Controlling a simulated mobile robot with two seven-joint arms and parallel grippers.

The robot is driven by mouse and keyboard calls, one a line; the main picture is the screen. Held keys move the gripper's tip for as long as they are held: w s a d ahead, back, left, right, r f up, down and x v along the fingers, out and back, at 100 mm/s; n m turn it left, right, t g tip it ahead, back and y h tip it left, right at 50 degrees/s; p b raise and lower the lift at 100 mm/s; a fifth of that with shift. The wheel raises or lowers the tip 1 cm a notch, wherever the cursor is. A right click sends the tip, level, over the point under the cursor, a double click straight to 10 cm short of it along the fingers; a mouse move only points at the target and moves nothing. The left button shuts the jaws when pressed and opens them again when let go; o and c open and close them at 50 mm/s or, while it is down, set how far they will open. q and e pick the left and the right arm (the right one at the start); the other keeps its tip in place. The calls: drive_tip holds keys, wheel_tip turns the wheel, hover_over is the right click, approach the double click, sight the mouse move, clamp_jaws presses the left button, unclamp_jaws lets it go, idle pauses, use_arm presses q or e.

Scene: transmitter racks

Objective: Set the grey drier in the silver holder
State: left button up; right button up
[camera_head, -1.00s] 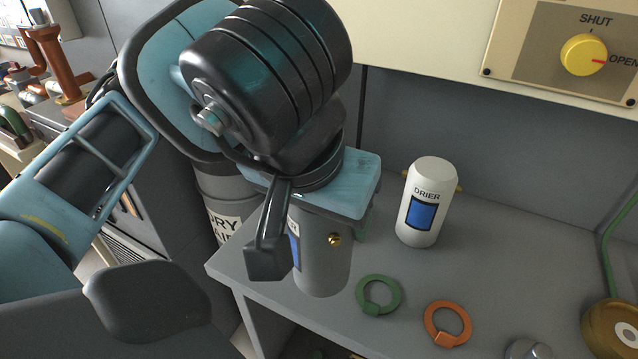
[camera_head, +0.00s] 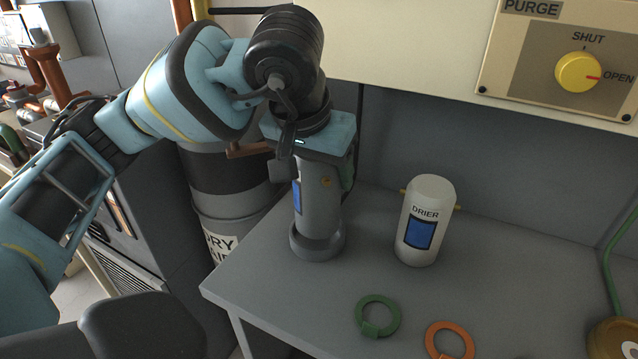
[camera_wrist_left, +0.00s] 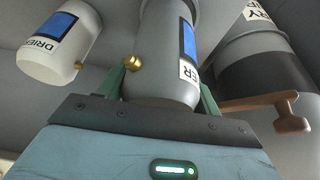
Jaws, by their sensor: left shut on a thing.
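The grey drier (camera_head: 309,205) is upright in my left gripper (camera_head: 325,168). It has a blue panel and a small brass knob. In the left wrist view the green fingers of the gripper (camera_wrist_left: 162,88) close on both sides of the drier (camera_wrist_left: 163,50). The drier's lower end is at a grey, cup-like holder (camera_head: 318,251) on the bench, which looks like the silver holder. The end appears within the holder's rim, but I cannot tell whether it rests on the bottom. My right gripper is not in view.
A white drier (camera_head: 426,220) stands on the grey bench (camera_head: 270,290), right of the holder. A green ring (camera_head: 377,317) and an orange ring (camera_head: 450,341) lie in front. A grey drum (camera_head: 222,215) stands behind the bench's left edge. A brass-coloured round thing (camera_head: 612,340) is at far right.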

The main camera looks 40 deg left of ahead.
use_arm(q)
drive_tip(key=x, duration=0.3)
drive_tip(key=shift+s+a+f, duration=0.15)
drive_tip(key=shift+s+a, duration=0.05)
drive_tip(key=shift+s, duration=0.1)
drive_tip(key=shift+f, duration=0.2)
drive_tip(key=shift+f, duration=0.1)
drive_tip(key=shift+d+f+b, duration=0.1)
drive_tip(key=shift+b, duration=0.2)
drive_tip(key=o, duration=1.3)
